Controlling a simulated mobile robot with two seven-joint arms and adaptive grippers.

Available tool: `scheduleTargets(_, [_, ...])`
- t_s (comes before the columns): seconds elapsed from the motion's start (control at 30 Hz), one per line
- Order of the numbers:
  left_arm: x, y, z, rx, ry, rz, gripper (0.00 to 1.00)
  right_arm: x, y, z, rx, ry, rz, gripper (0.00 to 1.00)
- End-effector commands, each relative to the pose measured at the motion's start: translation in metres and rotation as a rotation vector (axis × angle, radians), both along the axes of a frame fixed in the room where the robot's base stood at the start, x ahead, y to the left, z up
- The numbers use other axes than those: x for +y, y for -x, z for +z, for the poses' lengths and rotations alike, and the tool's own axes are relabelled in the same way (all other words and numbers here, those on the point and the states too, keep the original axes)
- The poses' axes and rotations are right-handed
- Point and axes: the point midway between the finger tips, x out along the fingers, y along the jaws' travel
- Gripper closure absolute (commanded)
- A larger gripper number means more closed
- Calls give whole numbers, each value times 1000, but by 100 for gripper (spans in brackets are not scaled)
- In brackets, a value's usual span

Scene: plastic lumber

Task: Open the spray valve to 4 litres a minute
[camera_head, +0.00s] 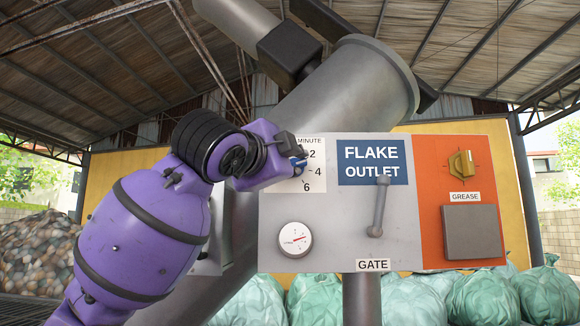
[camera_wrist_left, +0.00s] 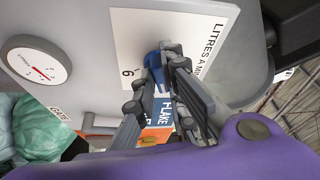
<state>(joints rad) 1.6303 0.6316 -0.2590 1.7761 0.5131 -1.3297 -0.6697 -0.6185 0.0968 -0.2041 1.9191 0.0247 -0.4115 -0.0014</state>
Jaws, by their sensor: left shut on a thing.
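The spray valve's blue handle (camera_head: 299,163) sits on a white dial plate (camera_head: 314,180) on the grey panel. The plate shows "MINUTE" and the figures 2, 4 and 6. My left gripper (camera_head: 294,152) comes in from the left and covers the plate's left part and most of the handle. In the left wrist view my left gripper (camera_wrist_left: 172,60) is shut on the blue handle (camera_wrist_left: 153,66), in front of the plate (camera_wrist_left: 128,38). I cannot tell which figure the handle points to. My right gripper is not in view.
The panel also carries a round gauge (camera_head: 295,240), a grey gate lever (camera_head: 379,208) and a yellow grease knob (camera_head: 462,163) on orange. A large grey pipe (camera_head: 350,85) slants behind the panel. Green sacks (camera_head: 485,298) lie below.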

Motion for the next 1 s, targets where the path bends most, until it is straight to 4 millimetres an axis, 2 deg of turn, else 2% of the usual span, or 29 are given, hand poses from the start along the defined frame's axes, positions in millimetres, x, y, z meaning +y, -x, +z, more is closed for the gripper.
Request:
scheduleTargets(0.23, [2, 0, 3, 1, -217, 3, 100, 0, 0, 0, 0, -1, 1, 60])
scheduleTargets(0.5, [1, -1, 4, 2, -389, 3, 100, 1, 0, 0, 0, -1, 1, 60])
scheduleTargets(1.0, [0, -1, 5, 2, -493, 1, 100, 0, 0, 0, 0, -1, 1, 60])
